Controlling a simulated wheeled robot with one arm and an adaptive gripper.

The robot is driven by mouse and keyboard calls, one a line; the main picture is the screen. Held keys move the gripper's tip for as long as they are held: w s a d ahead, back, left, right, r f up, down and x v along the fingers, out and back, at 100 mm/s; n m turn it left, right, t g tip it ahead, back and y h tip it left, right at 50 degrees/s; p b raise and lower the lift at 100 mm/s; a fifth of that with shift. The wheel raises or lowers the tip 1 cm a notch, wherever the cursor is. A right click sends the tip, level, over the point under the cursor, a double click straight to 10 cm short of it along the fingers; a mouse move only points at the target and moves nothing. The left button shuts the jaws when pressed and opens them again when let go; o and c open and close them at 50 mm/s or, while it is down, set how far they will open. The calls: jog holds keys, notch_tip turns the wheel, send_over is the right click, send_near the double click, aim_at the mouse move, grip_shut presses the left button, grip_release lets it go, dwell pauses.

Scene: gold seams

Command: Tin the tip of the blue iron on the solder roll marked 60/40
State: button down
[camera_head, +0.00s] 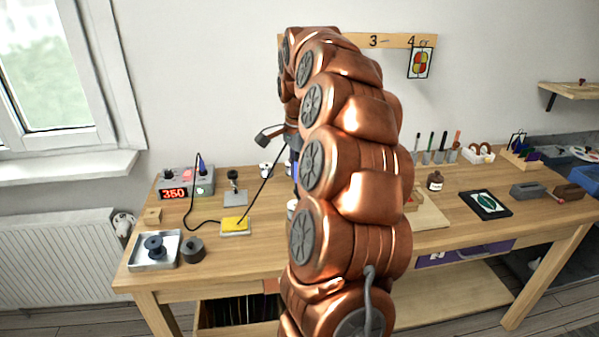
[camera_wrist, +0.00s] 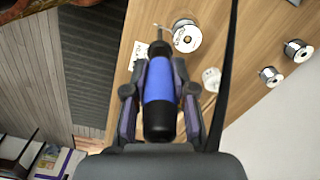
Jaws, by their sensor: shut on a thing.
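In the wrist view my gripper (camera_wrist: 160,68) is shut on the blue iron (camera_wrist: 158,84), around its blue handle. The iron's black rear end faces the camera, and its thin metal tip (camera_wrist: 157,30) points away. A solder roll (camera_wrist: 189,36) with a pale face stands just right of the tip; I cannot tell whether they touch. Two more rolls, one larger (camera_wrist: 298,50) and one smaller (camera_wrist: 270,75), stand farther right. The roll markings are too small to read. In the head view my arm hides most of the gripper, the iron and this area.
A soldering station (camera_head: 200,181) showing 350, a stand (camera_head: 234,196), a yellow sponge (camera_head: 235,224) and a metal tray (camera_head: 143,262) with a dark spool are on the left of the bench. A dark roll (camera_head: 193,250) stands beside the tray. A black cable runs to the iron.

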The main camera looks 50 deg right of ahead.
dwell(0.3)
jog(key=shift+r+p, duration=0.45)
jog(key=shift+r, duration=2.55)
jog(key=shift+s, duration=0.1)
